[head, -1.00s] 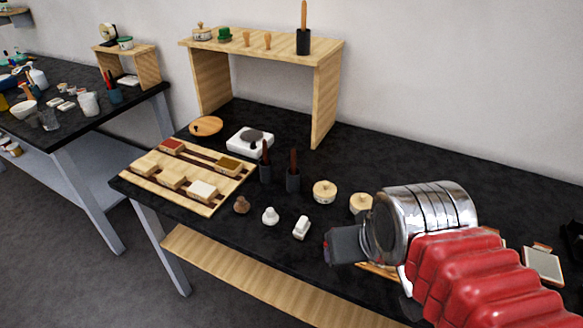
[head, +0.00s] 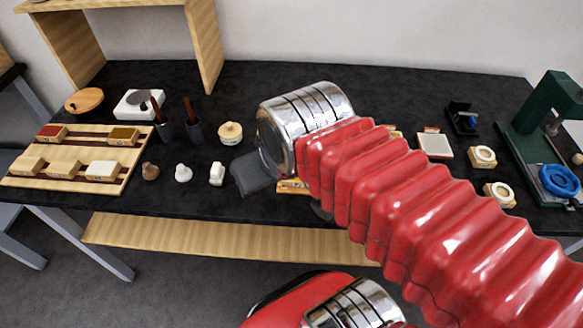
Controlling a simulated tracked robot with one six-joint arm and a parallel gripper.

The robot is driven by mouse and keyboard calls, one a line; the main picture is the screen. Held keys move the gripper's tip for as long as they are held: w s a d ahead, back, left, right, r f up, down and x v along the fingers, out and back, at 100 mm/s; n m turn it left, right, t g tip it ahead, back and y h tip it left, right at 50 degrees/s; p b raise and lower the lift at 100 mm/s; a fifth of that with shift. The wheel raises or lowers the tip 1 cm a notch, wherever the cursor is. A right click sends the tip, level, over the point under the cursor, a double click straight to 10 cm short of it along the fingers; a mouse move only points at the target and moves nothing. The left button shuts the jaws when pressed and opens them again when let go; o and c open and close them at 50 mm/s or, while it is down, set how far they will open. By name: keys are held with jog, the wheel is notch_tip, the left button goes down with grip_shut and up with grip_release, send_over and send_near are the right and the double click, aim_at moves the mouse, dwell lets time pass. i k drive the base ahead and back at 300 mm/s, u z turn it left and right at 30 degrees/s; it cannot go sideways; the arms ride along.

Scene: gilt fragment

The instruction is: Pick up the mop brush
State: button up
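Two dark-handled tools, which look like brushes, stand in dark cups on the black table, left of my arm. One is the left handled tool (head: 155,107) and the other is the right handled tool (head: 188,106). I cannot tell whether either is the mop brush. My gripper (head: 250,177) shows only as a dark grey block at the end of the chrome wrist, low over the table's front part, right of a small white block. Its fingers cannot be made out. My red arm hides part of the table.
A wooden rack (head: 75,183) with several blocks lies at left, beside a white slab (head: 138,103) and a round wooden board (head: 84,100). A round lidded pot (head: 230,133) is near the wrist. A green press (head: 545,115) stands at right. The table's back strip is clear.

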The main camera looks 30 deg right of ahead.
aim_at(187, 104)
jog(key=k, duration=0.65)
jog(key=u, duration=0.25)
jog(key=i, duration=0.45)
jog(key=u, duration=0.7)
jog(key=i, duration=1.15)
jog(key=u, duration=0.15)
